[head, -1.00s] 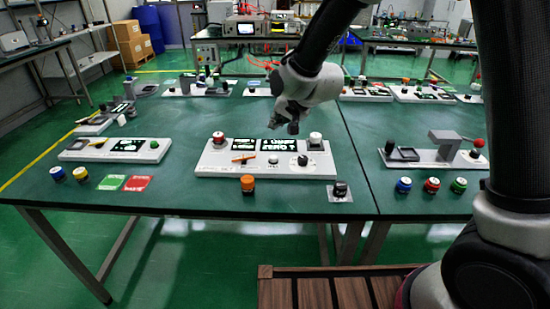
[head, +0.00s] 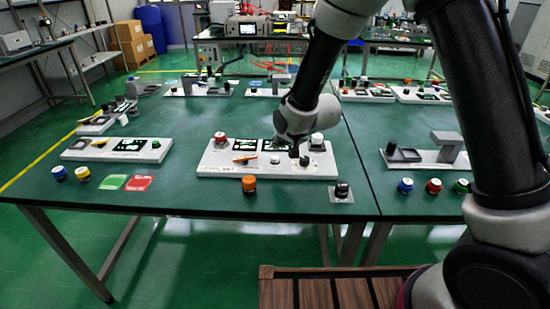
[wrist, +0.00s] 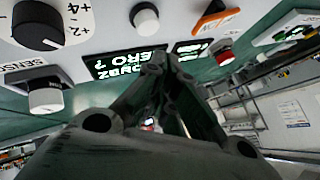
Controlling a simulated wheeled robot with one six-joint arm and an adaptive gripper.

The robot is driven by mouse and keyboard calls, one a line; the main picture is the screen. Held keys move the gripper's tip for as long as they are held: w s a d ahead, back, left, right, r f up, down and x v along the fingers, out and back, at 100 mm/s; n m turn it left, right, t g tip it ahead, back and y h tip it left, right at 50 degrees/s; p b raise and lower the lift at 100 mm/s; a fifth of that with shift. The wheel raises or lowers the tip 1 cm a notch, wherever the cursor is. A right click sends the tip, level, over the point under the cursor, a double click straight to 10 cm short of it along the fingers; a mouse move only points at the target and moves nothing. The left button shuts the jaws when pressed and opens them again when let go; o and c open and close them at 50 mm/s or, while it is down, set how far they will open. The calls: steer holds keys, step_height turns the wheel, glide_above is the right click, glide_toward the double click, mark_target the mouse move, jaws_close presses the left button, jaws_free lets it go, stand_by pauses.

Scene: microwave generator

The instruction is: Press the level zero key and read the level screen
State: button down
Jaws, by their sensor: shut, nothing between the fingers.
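A white panel (head: 215,168) stands on the green table. It carries a small white round key (head: 275,159), which also shows in the wrist view (wrist: 144,18). I cannot read a label on it. A dark screen with white-green text (wrist: 125,62) sits beside it; one line seems to end in "ERO ?". In the head view my arm partly covers that screen. My gripper (head: 294,152) is shut and empty, low over the right half of the panel. Its fingertips also show in the wrist view (wrist: 158,62), in front of the screen. I cannot tell whether they touch anything.
The panel also holds a red-topped knob (head: 220,138), an orange lever (head: 244,158), a black dial (head: 317,145) and a white-topped knob (wrist: 45,96). An orange button (head: 249,184) and a black knob (head: 342,190) stand in front. Another panel (head: 118,151) is at left.

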steer(key=shift+f, duration=0.8)
steer(key=shift+f, duration=0.15)
stand_by(0.8)
steer(key=shift+f, duration=0.25)
steer(key=shift+f, duration=0.55)
stand_by(0.7)
steer(key=shift+r, duration=1)
steer(key=shift+r, duration=2.5)
